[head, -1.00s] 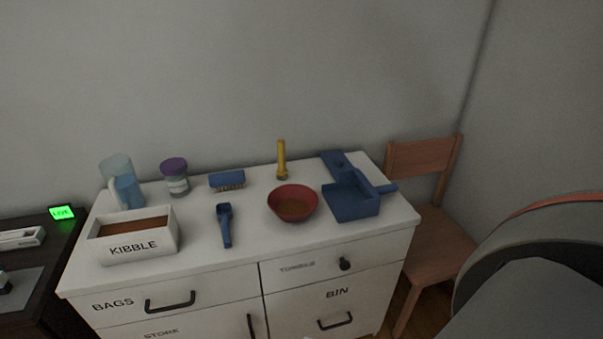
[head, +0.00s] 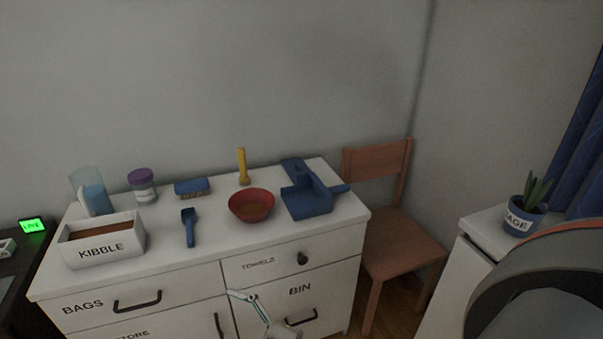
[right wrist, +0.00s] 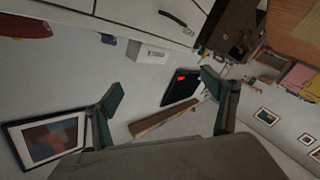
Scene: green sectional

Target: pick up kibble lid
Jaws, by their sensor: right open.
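The white box labelled KIBBLE (head: 104,249) stands at the front left of the white cabinet top, with brown content showing in its open top. I cannot make out a separate kibble lid in either view. My right gripper (right wrist: 160,82) is open and empty in the right wrist view, its green-padded fingers wide apart. That view is turned over, and the white box (right wrist: 148,53) shows well beyond the fingers. My left gripper is not identifiable.
The cabinet top holds a blue scoop (head: 190,228), red bowl (head: 251,206), blue brush (head: 192,187), purple-lidded jar (head: 142,187), clear container (head: 88,190), yellow flashlight (head: 242,167) and blue dustpan (head: 307,196). A wooden chair (head: 390,245) stands right of it.

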